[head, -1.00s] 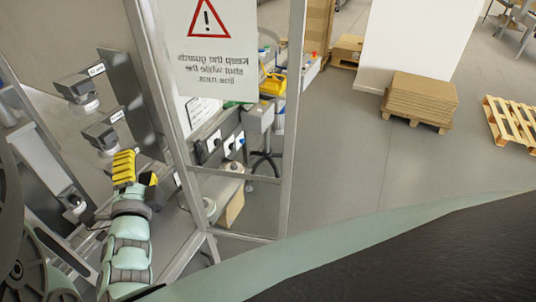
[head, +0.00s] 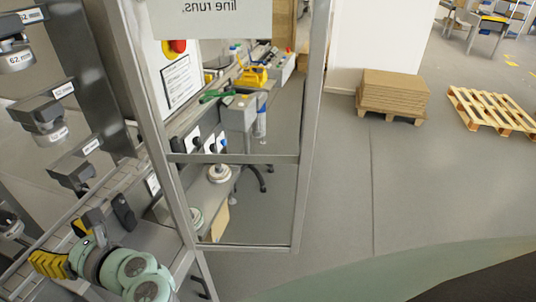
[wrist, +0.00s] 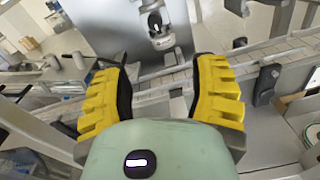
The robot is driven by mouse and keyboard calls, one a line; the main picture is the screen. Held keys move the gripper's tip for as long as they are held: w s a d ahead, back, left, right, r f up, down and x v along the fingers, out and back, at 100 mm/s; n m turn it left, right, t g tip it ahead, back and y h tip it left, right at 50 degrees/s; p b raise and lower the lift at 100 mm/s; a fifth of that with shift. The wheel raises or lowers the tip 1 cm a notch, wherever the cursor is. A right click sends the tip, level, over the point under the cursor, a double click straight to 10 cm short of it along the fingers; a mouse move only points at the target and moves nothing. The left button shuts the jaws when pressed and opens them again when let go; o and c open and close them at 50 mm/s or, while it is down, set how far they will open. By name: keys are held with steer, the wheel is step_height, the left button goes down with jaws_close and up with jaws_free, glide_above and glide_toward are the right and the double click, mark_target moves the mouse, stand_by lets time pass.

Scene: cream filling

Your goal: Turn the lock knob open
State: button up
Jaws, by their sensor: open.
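Grey labelled heads stand in a row along the line: one at the top left (head: 15,60), one lower (head: 45,118), and one lower still (head: 72,175). I cannot tell for certain which part is the lock knob. A black upright part (head: 124,212) stands on the rail near my gripper; a similar dark part (wrist: 266,84) shows right of my gripper in the wrist view. My gripper (head: 64,246) has yellow ribbed fingers, spread apart with nothing between them in the wrist view (wrist: 160,72). A grey head (wrist: 160,32) is beyond the fingertips there.
A framed guard panel (head: 240,160) stands right of my arm, its post (head: 155,130) close by. A red and yellow button (head: 177,46) is behind it. The conveyor rail (wrist: 165,82) crosses ahead of the fingers. Stacked boards (head: 393,92) and a pallet (head: 502,118) lie on open floor.

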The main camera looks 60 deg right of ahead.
mark_target(7, 220)
steer(key=shift+y, duration=0.3)
steer(key=p+x, duration=0.5)
steer(key=x, duration=1)
steer(key=shift+a+r, duration=0.15)
steer(key=shift+w+a, duration=0.15)
steer(key=shift+w, duration=0.2)
steer(key=shift+o, duration=0.4)
jaws_close()
